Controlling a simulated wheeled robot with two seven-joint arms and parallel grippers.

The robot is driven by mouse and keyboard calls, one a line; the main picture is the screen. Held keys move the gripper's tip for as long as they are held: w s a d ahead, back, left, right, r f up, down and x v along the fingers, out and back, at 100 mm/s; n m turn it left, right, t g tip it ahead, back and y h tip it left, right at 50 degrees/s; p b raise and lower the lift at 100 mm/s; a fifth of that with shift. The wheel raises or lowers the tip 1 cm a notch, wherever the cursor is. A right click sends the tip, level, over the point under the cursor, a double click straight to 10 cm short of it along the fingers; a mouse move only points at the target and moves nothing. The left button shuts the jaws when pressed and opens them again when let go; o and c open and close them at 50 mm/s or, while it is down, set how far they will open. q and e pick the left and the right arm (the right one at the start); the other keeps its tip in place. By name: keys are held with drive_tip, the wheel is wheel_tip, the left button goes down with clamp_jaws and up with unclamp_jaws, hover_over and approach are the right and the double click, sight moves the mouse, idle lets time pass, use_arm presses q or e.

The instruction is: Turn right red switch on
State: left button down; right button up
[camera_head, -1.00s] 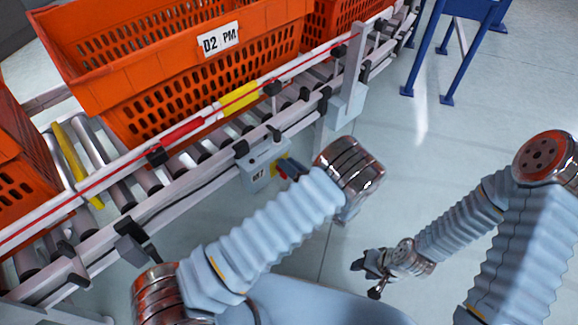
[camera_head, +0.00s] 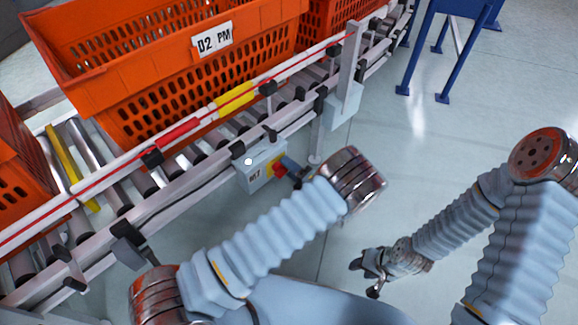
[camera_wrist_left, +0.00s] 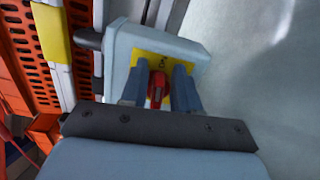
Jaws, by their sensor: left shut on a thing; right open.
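The red switch (camera_wrist_left: 157,88) sits on a yellow plate on the front of a grey box (camera_head: 255,177). In the left wrist view its handle stands lengthwise between the two grey-blue fingers of my left gripper (camera_wrist_left: 159,84), which is shut on it. Small dark lettering shows on the yellow plate above it. In the head view the red switch (camera_head: 280,170) is partly covered by my left gripper (camera_head: 289,169). My right gripper (camera_head: 366,273) is open and empty, low over the floor, well away from the box.
The box hangs on the near rail of a roller conveyor (camera_head: 190,157) carrying orange totes (camera_head: 160,105). A second grey box (camera_head: 342,108) is mounted farther along it. A blue stand (camera_head: 428,45) is at the top right. The floor between is clear.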

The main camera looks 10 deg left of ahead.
use_arm(q)
drive_tip(key=shift+s+f+m, duration=0.15)
drive_tip(key=shift+f+m, duration=0.1)
drive_tip(key=shift+m, duration=0.35)
drive_tip(key=c, duration=1.2)
unclamp_jaws()
drive_tip(key=shift+o, duration=0.2)
drive_tip(key=shift+r, duration=0.1)
